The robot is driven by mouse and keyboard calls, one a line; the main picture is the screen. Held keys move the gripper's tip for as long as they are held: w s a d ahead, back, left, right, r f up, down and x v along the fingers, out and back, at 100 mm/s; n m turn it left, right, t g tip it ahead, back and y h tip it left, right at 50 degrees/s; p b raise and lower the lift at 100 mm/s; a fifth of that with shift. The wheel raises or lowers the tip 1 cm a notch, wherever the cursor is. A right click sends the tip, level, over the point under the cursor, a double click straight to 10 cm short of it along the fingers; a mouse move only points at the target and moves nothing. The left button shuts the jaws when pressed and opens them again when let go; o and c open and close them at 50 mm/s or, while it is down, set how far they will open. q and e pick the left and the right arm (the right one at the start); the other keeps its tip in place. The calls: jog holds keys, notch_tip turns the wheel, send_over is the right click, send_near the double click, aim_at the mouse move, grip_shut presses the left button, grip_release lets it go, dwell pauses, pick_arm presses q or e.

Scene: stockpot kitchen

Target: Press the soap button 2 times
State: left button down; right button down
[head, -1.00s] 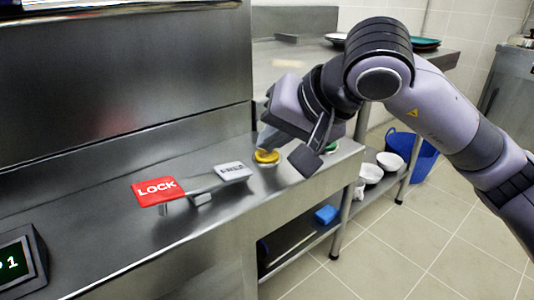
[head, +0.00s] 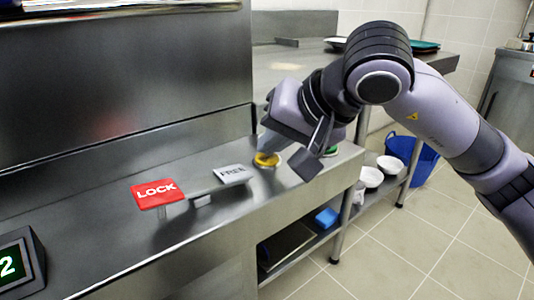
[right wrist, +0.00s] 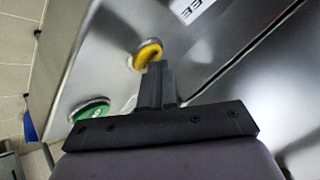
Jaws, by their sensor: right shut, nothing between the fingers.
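A yellow button (head: 267,160) sits on the steel counter, and a green button (head: 330,151) sits to its right. In the right wrist view the yellow button (right wrist: 147,54) is just beyond my fingertips, and the green button (right wrist: 90,110) is to the left. I cannot read which one is marked soap. My right gripper (head: 268,142) is shut and empty, right over the yellow button; its closed fingers (right wrist: 158,80) overlap the button's edge in the wrist view. I cannot tell whether they touch it. My left gripper is out of view.
A red LOCK plate (head: 158,193) and a grey FREE plate (head: 232,174) stand on the counter (head: 110,240). A display (head: 14,264) at the lower left reads 2. White bowls (head: 371,176), a blue sponge (head: 326,217) and a blue bin (head: 412,158) are lower right.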

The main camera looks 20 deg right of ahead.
aim_at(273, 160)
jog(key=shift+r+p, duration=0.35)
jog(key=shift+r, duration=0.35)
notch_tip(273, 160, up, 5)
jog(key=p, duration=0.3)
jog(key=shift+p, duration=0.3)
jog(key=shift+s, duration=0.1)
dwell(0.3)
